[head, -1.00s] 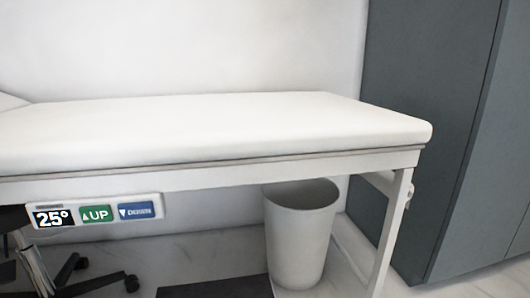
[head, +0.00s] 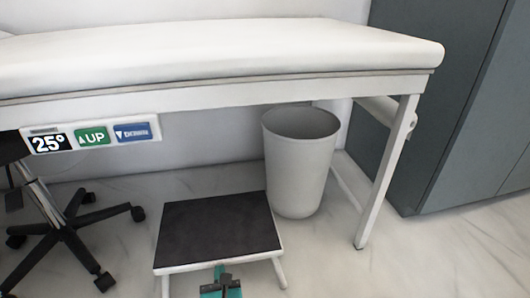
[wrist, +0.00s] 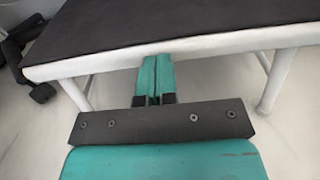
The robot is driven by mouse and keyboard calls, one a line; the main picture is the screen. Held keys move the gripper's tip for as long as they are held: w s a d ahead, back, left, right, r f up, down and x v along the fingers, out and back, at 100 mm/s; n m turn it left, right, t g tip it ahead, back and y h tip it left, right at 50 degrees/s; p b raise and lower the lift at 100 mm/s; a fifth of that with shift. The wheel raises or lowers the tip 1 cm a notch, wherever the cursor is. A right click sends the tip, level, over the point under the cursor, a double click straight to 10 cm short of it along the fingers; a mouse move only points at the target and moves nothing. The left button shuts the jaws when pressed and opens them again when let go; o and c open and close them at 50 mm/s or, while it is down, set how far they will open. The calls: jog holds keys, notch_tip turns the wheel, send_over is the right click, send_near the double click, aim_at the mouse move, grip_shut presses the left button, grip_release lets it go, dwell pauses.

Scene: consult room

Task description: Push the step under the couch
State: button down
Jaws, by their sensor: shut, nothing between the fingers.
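The step (head: 217,229) is a low stool with a dark top and white frame and legs. It stands on the floor in front of and partly beneath the white couch (head: 220,50). My gripper (head: 220,270) is at the step's near edge, low in the head view. In the wrist view my teal gripper (wrist: 155,72) is shut and empty, its tips at the white front rim of the step (wrist: 180,45). Whether the tips touch the rim or sit just under it I cannot tell.
A grey bin (head: 298,165) stands under the couch, close behind the step's right side. A couch leg (head: 385,175) stands to the right. A wheeled chair base (head: 65,225) is on the left.

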aim_at(219, 261)
jog(key=shift+r+b+x, duration=0.25)
jog(key=shift+b+x, duration=1.05)
jog(key=shift+x, duration=0.8)
jog(key=shift+r+b+x, duration=0.2)
jog(key=shift+b+x, duration=1.1)
jog(key=shift+x, duration=0.75)
jog(key=shift+w, duration=0.1)
jog(key=shift+p+v, duration=1.25)
jog(key=shift+v, duration=1.1)
jog(key=shift+s+d+f, duration=0.1)
jog(key=shift+s+f, duration=0.15)
jog(key=shift+s, duration=0.45)
